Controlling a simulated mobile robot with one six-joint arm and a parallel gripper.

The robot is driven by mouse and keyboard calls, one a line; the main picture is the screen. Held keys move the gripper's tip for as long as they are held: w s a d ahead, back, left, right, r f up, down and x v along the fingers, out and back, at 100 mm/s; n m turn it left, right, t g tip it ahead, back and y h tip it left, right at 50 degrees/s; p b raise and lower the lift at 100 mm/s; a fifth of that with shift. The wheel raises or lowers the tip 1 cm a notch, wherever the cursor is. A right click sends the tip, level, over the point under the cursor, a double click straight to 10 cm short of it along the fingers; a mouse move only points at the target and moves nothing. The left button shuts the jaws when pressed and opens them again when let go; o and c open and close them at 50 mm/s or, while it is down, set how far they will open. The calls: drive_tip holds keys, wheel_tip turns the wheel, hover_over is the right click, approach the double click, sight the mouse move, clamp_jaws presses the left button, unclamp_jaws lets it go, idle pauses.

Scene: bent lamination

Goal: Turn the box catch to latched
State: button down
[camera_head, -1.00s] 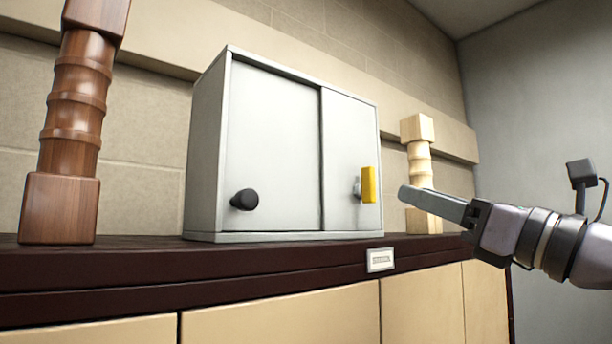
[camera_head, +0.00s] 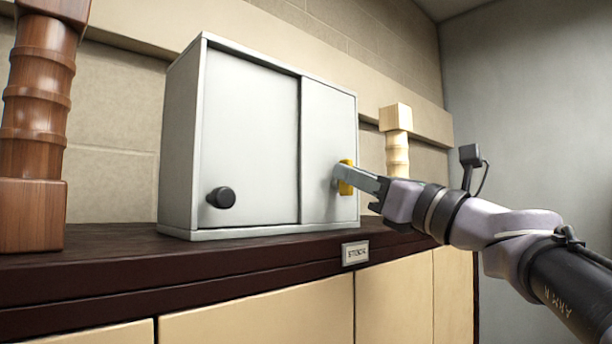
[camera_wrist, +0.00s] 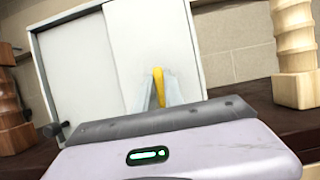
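The box (camera_head: 250,140) is a pale grey cabinet with two front panels. Its catch (camera_head: 346,188) is a yellow upright bar on the right panel, partly hidden by my fingers. In the wrist view the catch (camera_wrist: 158,88) shows as a yellow strip between my two fingertips, near upright with a slight lean. My gripper (camera_head: 345,174) is at the catch, with one finger on each side of it. The fingers also show in the wrist view (camera_wrist: 159,95). They lie close to the bar; I cannot tell whether they press on it.
A black knob (camera_head: 221,197) sticks out of the left panel. A dark turned wooden post (camera_head: 38,130) stands left of the box and a pale one (camera_head: 397,140) right of it. The dark counter (camera_head: 110,255) carries a small label (camera_head: 355,253) on its front edge.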

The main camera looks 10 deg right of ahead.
drive_tip(key=shift+n, duration=0.4)
drive_tip(key=n+g+y, duration=0.1)
drive_tip(key=n, duration=0.2)
drive_tip(key=n+g+y+b, duration=0.1)
drive_tip(key=n+g, duration=0.1)
drive_tip(key=n, duration=0.1)
drive_tip(key=shift+s+a+f+n+y+b, duration=0.1)
drive_tip(key=shift+a+n+y+b, duration=0.05)
drive_tip(key=shift+n+y+b, duration=0.15)
drive_tip(key=n+g, duration=0.1)
drive_tip(key=n, duration=0.3)
drive_tip(key=n+g+y+p, duration=0.1)
drive_tip(key=n+g, duration=0.1)
drive_tip(key=n, duration=0.2)
drive_tip(key=shift+s+a+f, duration=0.1)
drive_tip(key=shift+s+a, duration=0.05)
drive_tip(key=n+g+p, duration=0.1)
drive_tip(key=n, duration=0.1)
drive_tip(key=n+g, duration=0.1)
drive_tip(key=n, duration=0.1)
drive_tip(key=shift+a+f+n+h+p, duration=0.1)
drive_tip(key=shift+f+n+h+p, duration=0.05)
drive_tip(key=shift+n+h+p, duration=0.2)
drive_tip(key=shift+s+f+n+g+h+p, duration=0.15)
drive_tip(key=shift+n+h+p, duration=0.1)
drive_tip(key=shift+n, duration=0.3)
drive_tip(key=shift+w+f+n+g+h+p, duration=0.15)
drive_tip(key=shift+n+h+p, duration=0.1)
drive_tip(key=shift+n, duration=0.25)
